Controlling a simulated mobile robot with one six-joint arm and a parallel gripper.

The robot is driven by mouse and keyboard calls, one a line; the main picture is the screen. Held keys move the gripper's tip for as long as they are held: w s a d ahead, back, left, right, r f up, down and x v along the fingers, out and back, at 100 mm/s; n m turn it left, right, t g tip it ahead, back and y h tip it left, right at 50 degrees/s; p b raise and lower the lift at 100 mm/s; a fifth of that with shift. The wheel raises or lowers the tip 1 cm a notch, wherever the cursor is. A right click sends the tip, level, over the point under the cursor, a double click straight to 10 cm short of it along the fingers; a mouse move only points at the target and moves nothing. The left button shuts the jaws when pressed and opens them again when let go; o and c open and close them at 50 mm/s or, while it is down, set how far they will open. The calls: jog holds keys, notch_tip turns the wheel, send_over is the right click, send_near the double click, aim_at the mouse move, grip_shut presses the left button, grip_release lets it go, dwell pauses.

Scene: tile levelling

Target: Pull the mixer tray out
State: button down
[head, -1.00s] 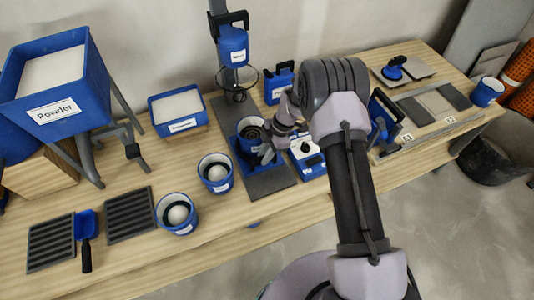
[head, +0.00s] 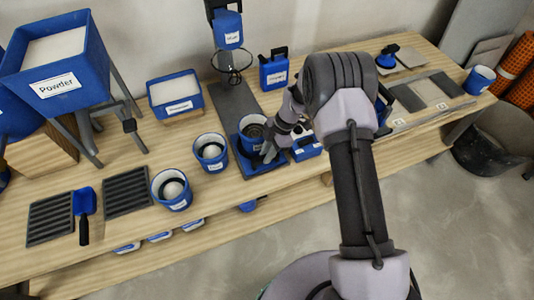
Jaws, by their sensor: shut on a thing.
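The mixer tray (head: 247,166) is a blue sliding plate at the front end of the mixer's dark base (head: 235,99). A blue mixing bucket (head: 246,145) stands upright on it. The mixer head (head: 228,27) with its wire whisk (head: 232,66) hangs over the bare rear of the base, behind the bucket and apart from it. My gripper (head: 268,153) is at the right front of the bucket, low by the tray, and is shut on the tray. The exact grip spot is small and partly hidden by my wrist.
Two blue buckets (head: 211,163) (head: 178,200) stand left of the tray. A small blue scale (head: 306,153) is close on the right, partly behind my arm. A blue canister (head: 273,80) stands behind. The bench's front edge is close before the tray.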

jog(key=c, duration=1.3)
grip_release()
jog(key=p+v, duration=0.6)
jog(key=v, duration=1.1)
jog(key=shift+d+r, duration=0.2)
jog(key=s+d+r+m+t, duration=0.1)
jog(key=s+r+m, duration=0.25)
jog(key=r, duration=0.35)
jog(key=s+r+m+t+h, duration=0.1)
jog(key=s+r+m, duration=0.2)
jog(key=r+m, duration=0.35)
jog(key=s+d+r+m+t, duration=0.15)
jog(key=s+r, duration=0.25)
jog(key=r, duration=0.5)
jog(key=s+r+m+t, duration=0.1)
jog(key=s+m, duration=0.4)
jog(key=s, duration=0.1)
jog(key=s+d+r+m+t, duration=0.1)
jog(key=s+m, duration=0.4)
jog(key=s, duration=0.1)
jog(key=s+r+m+t+h, duration=0.1)
jog(key=s+r+m+t, duration=0.1)
jog(key=s+m, duration=0.3)
jog(key=shift+s+d+m, duration=0.15)
jog(key=shift+s+d, duration=0.05)
jog(key=shift+s, duration=0.25)
jog(key=shift+s+d+m, duration=0.1)
jog(key=shift+s+d, duration=0.1)
jog(key=shift+s, duration=0.25)
